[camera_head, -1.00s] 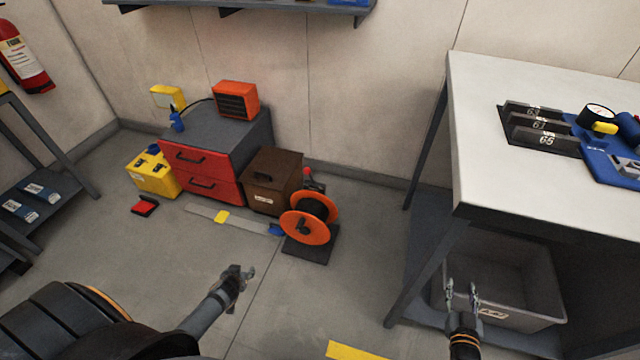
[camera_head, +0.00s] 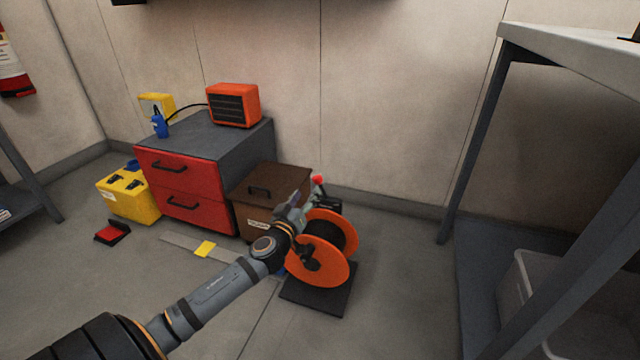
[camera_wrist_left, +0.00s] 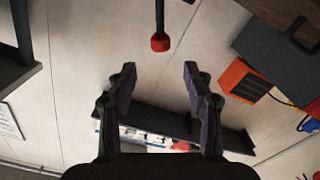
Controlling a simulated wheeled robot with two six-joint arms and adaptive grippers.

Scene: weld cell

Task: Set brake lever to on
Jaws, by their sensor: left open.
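The brake lever, a dark rod with a red knob (camera_head: 318,180), stands behind the orange cable reel (camera_head: 320,248). In the left wrist view its red knob (camera_wrist_left: 160,43) hangs from the top edge, lined up with the gap between the fingers. My left gripper (camera_head: 303,200) reaches over the reel from the left, close to the knob. In the left wrist view its fingers (camera_wrist_left: 159,72) are apart with nothing between them, and the knob appears just beyond the tips. The lever's base is mostly hidden by the gripper and reel. My right gripper is out of view.
A brown box (camera_head: 262,190) stands directly behind and left of my gripper. A red drawer cabinet (camera_head: 190,170) carries an orange heater (camera_head: 233,105). A yellow case (camera_head: 128,197) is at left. A table leg (camera_head: 475,145) and grey bin (camera_head: 515,285) are at right.

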